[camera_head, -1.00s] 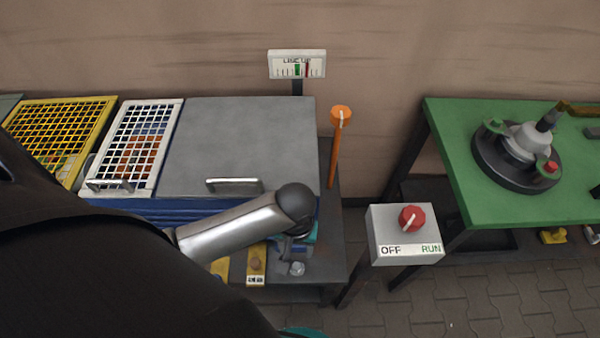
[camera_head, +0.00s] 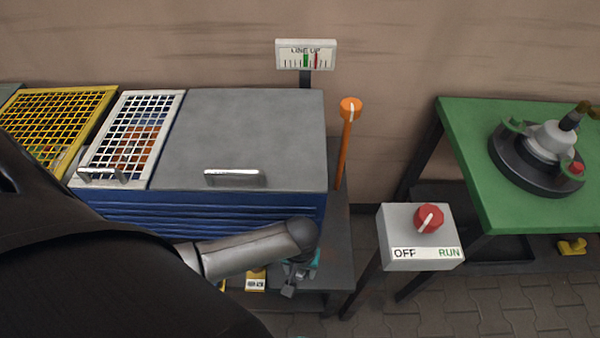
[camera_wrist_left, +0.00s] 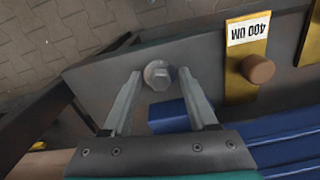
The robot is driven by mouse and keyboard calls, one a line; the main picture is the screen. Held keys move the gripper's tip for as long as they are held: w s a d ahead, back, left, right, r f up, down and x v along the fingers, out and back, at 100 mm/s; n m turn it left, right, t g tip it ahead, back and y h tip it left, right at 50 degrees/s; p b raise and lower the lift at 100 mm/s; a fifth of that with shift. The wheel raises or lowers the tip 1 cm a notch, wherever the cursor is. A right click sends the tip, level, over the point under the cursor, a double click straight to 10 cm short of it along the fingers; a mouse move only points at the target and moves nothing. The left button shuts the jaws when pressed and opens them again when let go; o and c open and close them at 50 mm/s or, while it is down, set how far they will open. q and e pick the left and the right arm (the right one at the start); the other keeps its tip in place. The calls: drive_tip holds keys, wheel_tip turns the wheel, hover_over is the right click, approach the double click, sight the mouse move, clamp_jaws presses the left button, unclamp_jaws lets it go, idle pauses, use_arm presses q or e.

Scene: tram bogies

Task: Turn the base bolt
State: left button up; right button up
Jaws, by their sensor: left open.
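The base bolt (camera_wrist_left: 158,75), a grey hex head on a round flange, sits on the dark base plate in the left wrist view. My left gripper (camera_wrist_left: 159,80) is open, with one finger to each side of the bolt head. I cannot tell whether the fingers touch it or how far above it they are. In the head view my left gripper (camera_head: 290,285) is at the front of the blue cabinet, and the bolt is hidden there. My right gripper is not in view.
A yellow plate (camera_wrist_left: 245,85) marked 400 UM, with a brown knob, is right of the bolt. The blue cabinet (camera_head: 200,212) rises behind. An OFF/RUN switch box (camera_head: 408,235) and a green table (camera_head: 500,215) stand to the right. An orange-topped post (camera_head: 346,150) stands behind.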

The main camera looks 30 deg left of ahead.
use_arm(q)
clamp_jaws()
idle(0.3)
idle(0.4)
drive_tip(key=m+p, duration=0.3)
drive_tip(key=shift+a+r, duration=0.1)
drive_tip(key=shift+r, duration=0.05)
drive_tip(key=m+p, duration=0.2)
drive_tip(key=m, duration=0.1)
drive_tip(key=shift+m, duration=0.4)
drive_tip(key=m+p, duration=0.1)
drive_tip(key=m, duration=0.3)
drive_tip(key=shift+a, duration=0.15)
drive_tip(key=m, duration=0.2)
drive_tip(key=m+p, duration=0.1)
drive_tip(key=m, duration=0.2)
drive_tip(key=shift+f+m, duration=0.2)
drive_tip(key=shift+m, duration=0.1)
